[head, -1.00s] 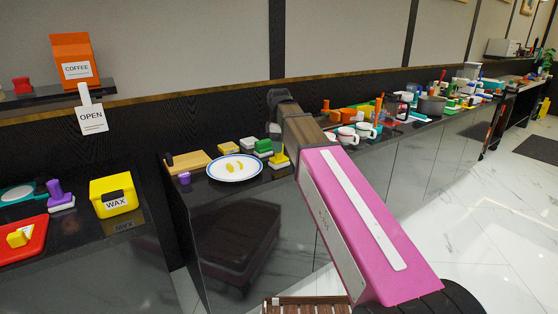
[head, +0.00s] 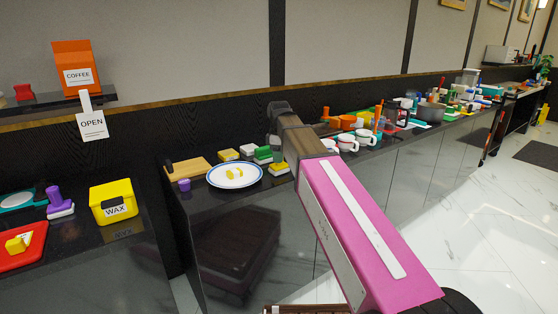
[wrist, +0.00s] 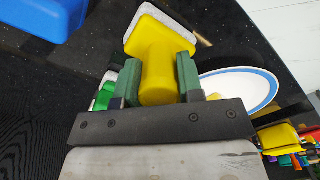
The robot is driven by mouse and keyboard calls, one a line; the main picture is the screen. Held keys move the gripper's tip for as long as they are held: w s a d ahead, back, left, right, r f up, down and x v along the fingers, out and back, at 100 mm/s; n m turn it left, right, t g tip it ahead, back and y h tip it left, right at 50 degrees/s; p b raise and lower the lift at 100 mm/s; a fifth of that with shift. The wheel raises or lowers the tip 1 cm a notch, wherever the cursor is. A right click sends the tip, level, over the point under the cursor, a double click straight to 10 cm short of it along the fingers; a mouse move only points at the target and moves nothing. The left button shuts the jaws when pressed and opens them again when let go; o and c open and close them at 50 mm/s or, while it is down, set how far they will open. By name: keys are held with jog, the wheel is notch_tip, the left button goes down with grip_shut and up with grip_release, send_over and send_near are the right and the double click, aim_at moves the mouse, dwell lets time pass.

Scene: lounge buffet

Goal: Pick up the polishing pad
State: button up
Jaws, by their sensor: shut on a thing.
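The polishing pad (wrist: 160,60) has a yellow handle and a pale grey-white pad face. In the wrist view it is between the green fingers of my gripper (wrist: 159,78), which is shut on the yellow handle. The pad face points toward the top of the picture, away from the palm. It looks clear of the dark counter (wrist: 225,45), though the gap is hard to judge.
A white plate with a blue rim (head: 234,175) holds yellow pieces beside the grasp area. Green-and-white blocks (head: 263,155) and a wooden board (head: 188,168) are close by. Mugs (head: 347,142) stand to the right. A yellow WAX tub (head: 113,203) is on the left counter.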

jog(key=shift+r, duration=0.65)
notch_tip(320, 180, up, 3)
jog(key=shift+w+f, duration=0.1)
jog(key=shift+f, duration=0.05)
jog(key=s+a+r, duration=0.6)
jog(key=s+a, duration=0.1)
jog(key=s, duration=0.2)
jog(key=shift+a+r, duration=0.25)
jog(key=shift+r, duration=0.15)
